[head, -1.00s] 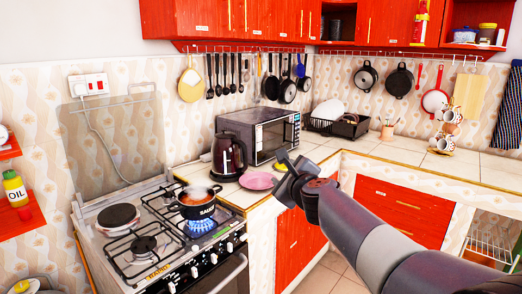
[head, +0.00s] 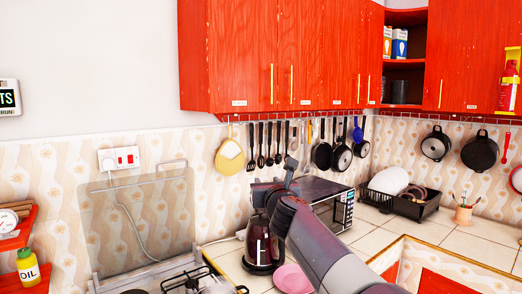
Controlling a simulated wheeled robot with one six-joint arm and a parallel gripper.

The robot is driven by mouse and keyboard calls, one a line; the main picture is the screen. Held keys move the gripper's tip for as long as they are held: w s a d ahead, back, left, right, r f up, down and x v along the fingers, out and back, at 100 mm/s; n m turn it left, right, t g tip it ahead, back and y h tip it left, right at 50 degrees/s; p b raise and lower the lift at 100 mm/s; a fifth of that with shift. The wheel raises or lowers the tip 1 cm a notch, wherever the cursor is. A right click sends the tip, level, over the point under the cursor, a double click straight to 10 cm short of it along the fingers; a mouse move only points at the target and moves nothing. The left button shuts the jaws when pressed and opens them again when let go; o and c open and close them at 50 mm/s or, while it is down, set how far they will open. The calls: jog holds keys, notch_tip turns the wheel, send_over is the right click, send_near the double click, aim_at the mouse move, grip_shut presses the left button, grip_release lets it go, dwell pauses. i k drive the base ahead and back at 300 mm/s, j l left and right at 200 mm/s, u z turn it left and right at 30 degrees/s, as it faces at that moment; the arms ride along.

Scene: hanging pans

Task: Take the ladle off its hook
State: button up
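Several black long-handled utensils (head: 261,150) hang in a row from the rail under the red wall cupboards. Some have rounded ends low down, but they are too small for me to tell which one is the ladle. My gripper (head: 275,175) is raised in the middle of the head view, in front of the microwave and just below and right of the utensil row in the picture. It appears nearer to me than the wall, and no utensil shows in it. Its fingers are dark and small, so I cannot tell how far apart they are.
A yellow pan (head: 230,154) hangs left of the utensils, and dark pans (head: 342,157) hang right. Below are a kettle (head: 262,245), a microwave (head: 330,205), a pink plate (head: 292,279) and the stove (head: 185,283). A dish rack (head: 410,205) stands right.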

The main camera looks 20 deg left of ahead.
aim_at(270, 161)
jog(key=i+l+u, duration=0.3)
jog(key=i, duration=0.6)
jog(key=i+l+u, duration=0.25)
jog(key=i+l, duration=0.35)
jog(key=i, duration=0.3)
jog(key=i+l+u, duration=0.3)
jog(key=i+l, duration=0.4)
jog(key=i, duration=0.1)
